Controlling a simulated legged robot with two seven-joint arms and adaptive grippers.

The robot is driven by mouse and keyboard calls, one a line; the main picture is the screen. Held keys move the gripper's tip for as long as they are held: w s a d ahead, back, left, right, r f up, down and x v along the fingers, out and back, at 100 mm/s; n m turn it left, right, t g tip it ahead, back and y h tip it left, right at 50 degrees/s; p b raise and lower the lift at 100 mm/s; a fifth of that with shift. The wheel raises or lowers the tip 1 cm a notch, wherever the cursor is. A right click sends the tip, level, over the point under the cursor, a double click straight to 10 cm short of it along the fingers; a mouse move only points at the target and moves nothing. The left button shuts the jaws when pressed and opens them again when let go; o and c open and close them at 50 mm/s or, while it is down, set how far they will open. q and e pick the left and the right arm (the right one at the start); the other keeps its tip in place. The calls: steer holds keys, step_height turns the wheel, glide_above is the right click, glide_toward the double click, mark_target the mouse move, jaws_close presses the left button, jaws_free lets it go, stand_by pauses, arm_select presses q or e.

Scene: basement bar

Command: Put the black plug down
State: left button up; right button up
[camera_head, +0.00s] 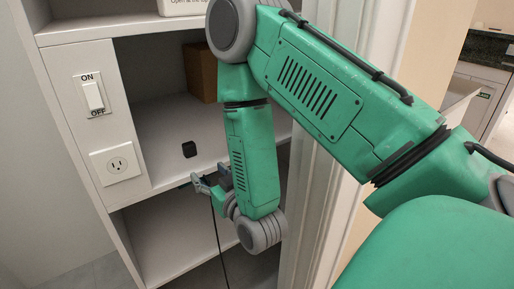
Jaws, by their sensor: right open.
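A small black block, which looks like the black plug (189,149), sits on the middle white shelf (160,122), right of the outlet panel. My right gripper (204,184) is open at the front edge of that shelf, below and slightly right of the plug and apart from it. A thin black cord (219,235) hangs down from beside the gripper, past the lower shelf. Its upper end is hidden by the gripper, so I cannot tell whether it joins the plug. My left gripper is out of view.
A white panel at left carries an ON/OFF switch (94,96) and a wall outlet (117,165) with nothing in it. A brown box (200,72) stands deeper on the middle shelf. A white door frame (310,215) stands close right of my forearm.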

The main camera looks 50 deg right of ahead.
steer(key=s+a+f+n+g+y, duration=0.15)
steer(key=s+f+g, duration=0.25)
steer(key=f, duration=0.4)
steer(key=s+a+f+n+g+y, duration=0.1)
steer(key=s+a+f+g+y, duration=0.15)
steer(key=s+f, duration=0.4)
steer(key=s+a+f+g, duration=0.1)
steer(key=s+f+g, duration=0.4)
steer(key=s, duration=0.3)
steer(key=s+a+f+g, duration=0.1)
steer(key=s+f+g, duration=0.4)
steer(key=s, duration=0.4)
steer(key=shift+a+f+n, duration=0.15)
steer(key=shift+f+n, duration=0.1)
steer(key=shift+n, duration=0.1)
steer(key=shift+w, duration=0.1)
steer(key=c, duration=0.3)
steer(key=shift+w, duration=0.1)
steer(key=shift+c, duration=0.6)
